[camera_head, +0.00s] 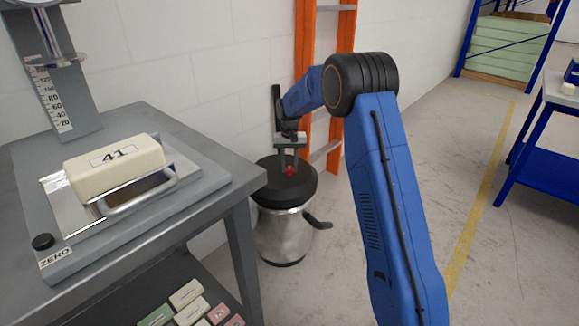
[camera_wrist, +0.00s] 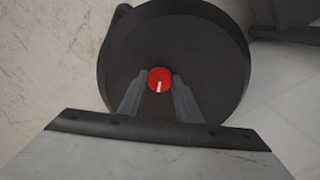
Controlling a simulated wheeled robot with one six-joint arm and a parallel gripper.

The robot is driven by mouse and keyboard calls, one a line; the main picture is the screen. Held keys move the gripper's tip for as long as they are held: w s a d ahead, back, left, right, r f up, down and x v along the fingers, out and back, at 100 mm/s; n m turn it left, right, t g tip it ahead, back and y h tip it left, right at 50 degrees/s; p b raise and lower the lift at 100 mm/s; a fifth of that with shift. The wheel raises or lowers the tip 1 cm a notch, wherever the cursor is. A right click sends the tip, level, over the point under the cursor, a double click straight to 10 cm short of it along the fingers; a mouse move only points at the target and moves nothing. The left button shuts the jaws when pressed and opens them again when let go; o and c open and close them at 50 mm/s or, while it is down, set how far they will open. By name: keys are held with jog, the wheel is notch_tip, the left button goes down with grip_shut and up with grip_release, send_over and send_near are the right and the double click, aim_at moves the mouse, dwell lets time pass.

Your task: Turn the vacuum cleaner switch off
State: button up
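The vacuum cleaner (camera_head: 285,235) stands on the floor beside the grey table, with a silver body and a black lid. In the wrist view its round black lid (camera_wrist: 215,55) fills the middle. The red round switch (camera_wrist: 160,78) with a white mark sits on the lid, and it shows small in the head view (camera_head: 290,171). The white mark points toward the bottom of the wrist view. My gripper (camera_head: 289,168) points down over the lid. Its two fingers (camera_wrist: 158,88) stand apart on either side of the switch. Contact with the switch cannot be made out.
A grey table (camera_head: 215,200) with a press and a foam block (camera_head: 115,168) marked 41 stands at the left. An orange ladder (camera_head: 305,40) leans at the wall behind the vacuum. A blue workbench (camera_head: 545,165) stands at the right. Open floor (camera_head: 475,260) lies between.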

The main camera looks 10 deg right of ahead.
aim_at(290, 168)
jog(key=shift+n, duration=0.4)
jog(key=n, duration=0.3)
jog(key=shift+n, duration=0.4)
jog(key=n, duration=0.4)
jog(key=shift+n, duration=0.3)
jog(key=n, duration=0.8)
jog(key=shift+n, duration=0.3)
jog(key=o, duration=1.1)
notch_tip(290, 168, up, 17)
jog(key=shift+r, duration=0.2)
